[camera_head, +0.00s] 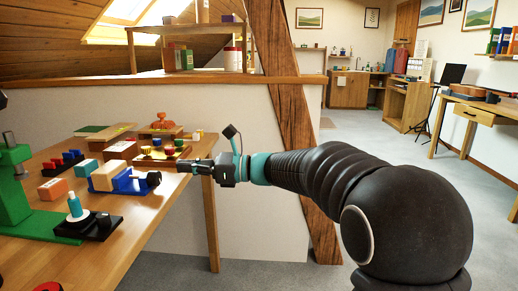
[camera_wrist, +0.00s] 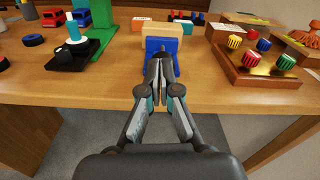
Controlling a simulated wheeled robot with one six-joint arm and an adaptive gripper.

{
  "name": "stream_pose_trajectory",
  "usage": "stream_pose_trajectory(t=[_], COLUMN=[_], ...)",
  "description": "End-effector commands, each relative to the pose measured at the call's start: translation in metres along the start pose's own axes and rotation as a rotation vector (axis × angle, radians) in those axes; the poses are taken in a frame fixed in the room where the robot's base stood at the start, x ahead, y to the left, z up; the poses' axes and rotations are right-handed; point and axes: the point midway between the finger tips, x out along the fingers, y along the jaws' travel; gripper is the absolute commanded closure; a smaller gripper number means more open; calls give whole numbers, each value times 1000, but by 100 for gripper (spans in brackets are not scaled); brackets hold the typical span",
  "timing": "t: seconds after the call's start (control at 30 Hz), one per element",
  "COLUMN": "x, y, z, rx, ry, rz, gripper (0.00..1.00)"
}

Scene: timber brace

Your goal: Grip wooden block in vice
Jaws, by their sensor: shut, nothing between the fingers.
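The blue vice (camera_head: 130,184) stands on the wooden workbench, with a black screw end (camera_head: 153,178) on its right side. The pale wooden block (camera_head: 103,176) sits at the vice's jaw end; I cannot tell if it is clamped. In the wrist view the block (camera_wrist: 162,27) shows behind the blue vice body (camera_wrist: 162,44). My gripper (camera_head: 184,166) is shut and empty, reaching in from the right near the vice's screw end. In the wrist view my fingertips (camera_wrist: 160,62) meet in front of the vice and hide its screw end. Contact cannot be told.
A green machine (camera_head: 15,195) stands at the bench's left. A black fixture with a white-and-teal peg (camera_head: 75,206) stands in front of the vice. A wooden tray of colored knobs (camera_head: 160,155) lies behind my gripper. A slanted timber post (camera_head: 280,110) rises beyond the arm.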

Motion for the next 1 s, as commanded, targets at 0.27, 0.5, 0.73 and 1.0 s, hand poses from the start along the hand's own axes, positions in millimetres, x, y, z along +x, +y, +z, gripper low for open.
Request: stream_pose_trajectory(t=[0.27,0.5,0.73,1.0], x=[-3,-2,17,48], y=[10,11,11,12], z=[-10,-11,-10,-10], rx=[-292,-417,-421,-420], ry=[0,-2,-3,-4], rz=[2,3,5,5], gripper=[100,100,100,100])
